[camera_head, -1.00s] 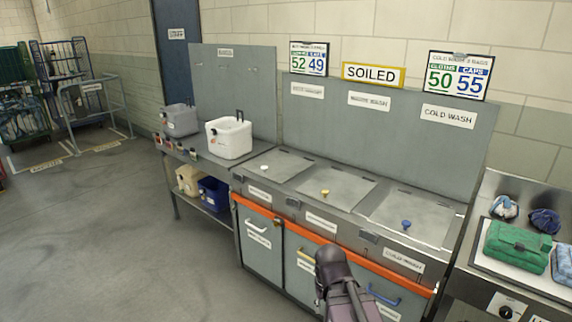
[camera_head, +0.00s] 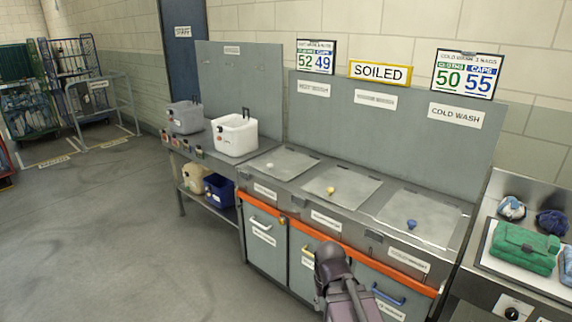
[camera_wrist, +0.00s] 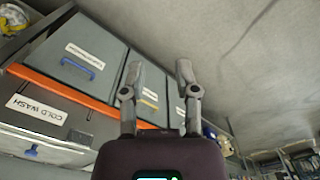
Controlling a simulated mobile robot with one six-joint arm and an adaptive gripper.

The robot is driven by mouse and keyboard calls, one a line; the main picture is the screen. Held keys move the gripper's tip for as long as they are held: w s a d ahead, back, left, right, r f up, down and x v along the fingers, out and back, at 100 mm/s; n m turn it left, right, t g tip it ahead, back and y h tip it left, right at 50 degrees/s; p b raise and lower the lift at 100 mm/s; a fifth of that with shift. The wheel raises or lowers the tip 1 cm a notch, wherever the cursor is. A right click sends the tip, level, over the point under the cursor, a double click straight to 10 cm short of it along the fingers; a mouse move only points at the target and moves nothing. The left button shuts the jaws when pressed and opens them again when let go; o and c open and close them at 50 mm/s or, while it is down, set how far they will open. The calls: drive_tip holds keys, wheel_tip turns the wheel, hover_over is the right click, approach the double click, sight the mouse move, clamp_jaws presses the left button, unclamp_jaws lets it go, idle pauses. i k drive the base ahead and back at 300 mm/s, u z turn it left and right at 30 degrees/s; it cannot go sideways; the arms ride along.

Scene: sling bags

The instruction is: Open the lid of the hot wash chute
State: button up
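The hot wash chute is the leftmost of three grey lids in the metal counter. Its flat lid (camera_head: 288,165) lies shut and has a small white knob (camera_head: 269,165). The middle lid (camera_head: 345,184) with a yellow knob and the cold wash lid (camera_head: 430,212) with a blue knob are also shut. My gripper (camera_wrist: 160,65) is open and empty in the wrist view, its two fingers apart. It faces the cabinet fronts below the counter. My dark arm shows before the counter in the head view; its fingers are not clear there.
An orange rail (camera_head: 340,246) runs along the counter front above labelled cabinet doors with handles. A white container (camera_head: 234,136) stands on the bench to the left.

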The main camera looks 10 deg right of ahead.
sight(284, 164)
drive_tip(key=z, duration=0.3)
drive_tip(key=i, duration=1.05)
